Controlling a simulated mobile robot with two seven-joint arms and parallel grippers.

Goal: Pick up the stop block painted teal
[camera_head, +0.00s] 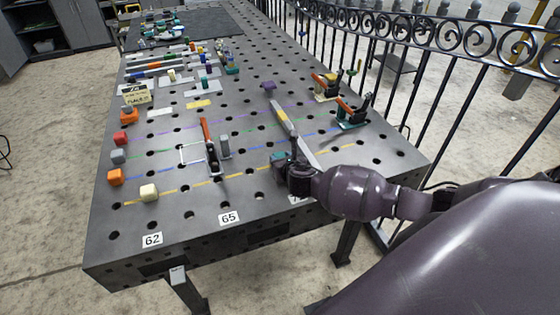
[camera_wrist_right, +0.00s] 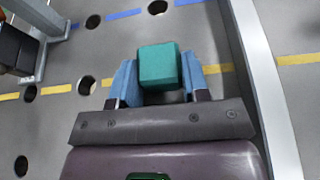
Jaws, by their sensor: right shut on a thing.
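The teal stop block (camera_wrist_right: 159,66) is a small cube between the blue fingertips of my right gripper (camera_wrist_right: 160,78) in the right wrist view. The fingers are shut on its two sides. In the head view the block (camera_head: 277,157) shows at the tip of my right gripper (camera_head: 284,163), over the yellow line near the front right of the table. I cannot tell whether the block touches the tabletop. My left gripper is not in view.
A long metal bar (camera_head: 306,150) lies close to the right gripper. A red-handled clamp (camera_head: 206,132) and a grey block (camera_head: 224,146) stand to its left. Orange (camera_head: 115,177) and cream (camera_head: 149,192) blocks sit at the left. More clamps (camera_head: 352,114) stand at the right edge, beside a railing.

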